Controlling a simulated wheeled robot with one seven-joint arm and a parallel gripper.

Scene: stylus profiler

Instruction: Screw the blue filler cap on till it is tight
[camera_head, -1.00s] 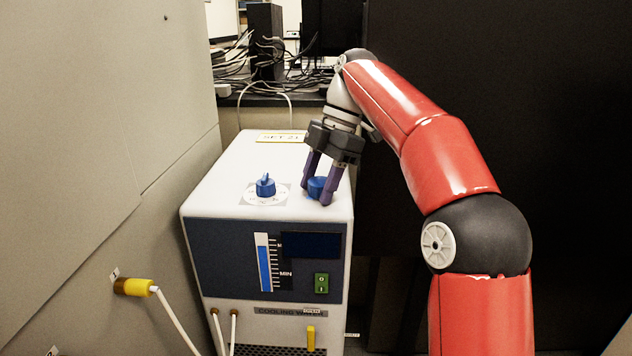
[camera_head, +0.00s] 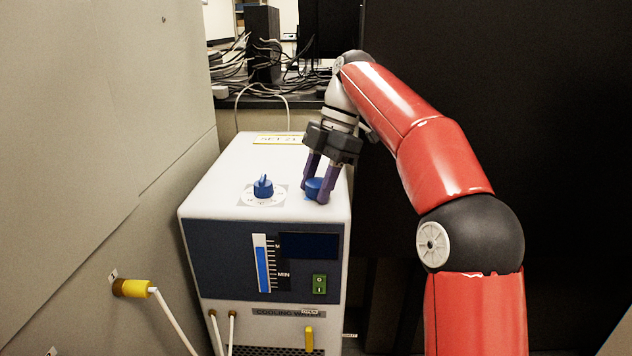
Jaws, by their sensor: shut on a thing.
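The blue filler cap (camera_head: 315,187) sits on the white top of the cooling water unit (camera_head: 222,192), near its front right. My gripper (camera_head: 314,195) points down with its purple fingers on either side of the cap, shut on it. The fingers hide part of the cap's sides. The cap's thread and the opening under it are hidden, so I cannot tell how tightly it is seated.
A blue knob (camera_head: 263,187) on a white dial stands left of the cap. A label (camera_head: 280,139) lies at the back of the top. A grey wall is at the left, with a yellow connector (camera_head: 132,288) and white hose. A dark panel (camera_head: 570,150) stands at the right.

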